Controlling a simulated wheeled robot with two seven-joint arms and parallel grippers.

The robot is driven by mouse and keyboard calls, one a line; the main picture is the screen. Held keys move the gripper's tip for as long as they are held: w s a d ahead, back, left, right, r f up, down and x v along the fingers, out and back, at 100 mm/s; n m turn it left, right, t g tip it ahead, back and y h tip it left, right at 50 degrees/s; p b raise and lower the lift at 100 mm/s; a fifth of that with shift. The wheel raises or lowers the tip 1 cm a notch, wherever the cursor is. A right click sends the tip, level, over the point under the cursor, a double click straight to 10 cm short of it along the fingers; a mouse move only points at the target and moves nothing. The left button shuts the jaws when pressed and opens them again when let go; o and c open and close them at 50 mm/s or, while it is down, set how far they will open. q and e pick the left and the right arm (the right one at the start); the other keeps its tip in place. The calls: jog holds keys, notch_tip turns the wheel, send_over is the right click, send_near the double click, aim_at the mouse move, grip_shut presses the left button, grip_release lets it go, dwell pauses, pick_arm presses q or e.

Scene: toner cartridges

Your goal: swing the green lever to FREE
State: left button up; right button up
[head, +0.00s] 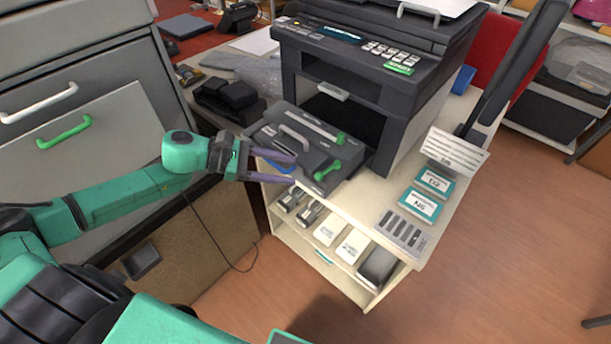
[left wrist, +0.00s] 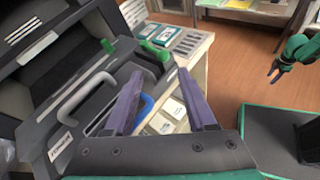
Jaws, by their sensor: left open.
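The green lever (head: 328,170) sits on the front right of the dark grey unit (head: 290,145) that sticks out of the printer. It also shows in the left wrist view (left wrist: 155,50), beyond my fingertips. I cannot read a FREE mark beside it. My left gripper (head: 294,170) is open and empty, its two purple fingers pointing at the unit's front, left of the lever and apart from it. In the left wrist view the open fingers (left wrist: 159,76) frame the area just before the lever. My right gripper (left wrist: 278,72) shows small at the right there; its jaws are unclear.
The printer (head: 370,75) stands behind the unit. A green tab (head: 341,137) and a grey handle (head: 295,137) are on the unit. A blue loop (left wrist: 144,106) lies near the fingers. Teal-edged boxes (head: 420,204) lie on the cabinet top at right. Shelves below hold boxes.

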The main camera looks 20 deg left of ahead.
aim_at(316, 177)
pick_arm(q)
jog(key=d, duration=0.1)
jog(key=w+d, duration=0.1)
jog(key=shift+d+f+p, duration=0.2)
jog(key=shift+d+p, duration=0.15)
jog(key=shift+p+x, duration=0.4)
jog(key=shift+x, duration=0.8)
jog(key=shift+d+f, duration=0.15)
jog(key=shift+f, duration=0.15)
grip_shut()
jog(key=shift+s+d+f+n+t, duration=0.15)
jog(key=shift+s+n+t, duration=0.05)
jog(key=shift+n+t, duration=0.1)
jog(key=shift+s+d+n+t+y+b, duration=0.15)
jog(key=shift+n+t+y+b, duration=0.15)
jog(key=c, duration=0.7)
grip_release()
jog(key=o, duration=0.5)
jog(key=shift+o, duration=1)
jog(key=shift+d, duration=0.1)
pick_arm(e)
jog(key=shift+w+a+r, duration=0.15)
jog(key=shift+a+r, duration=0.05)
jog(key=shift+r, duration=0.1)
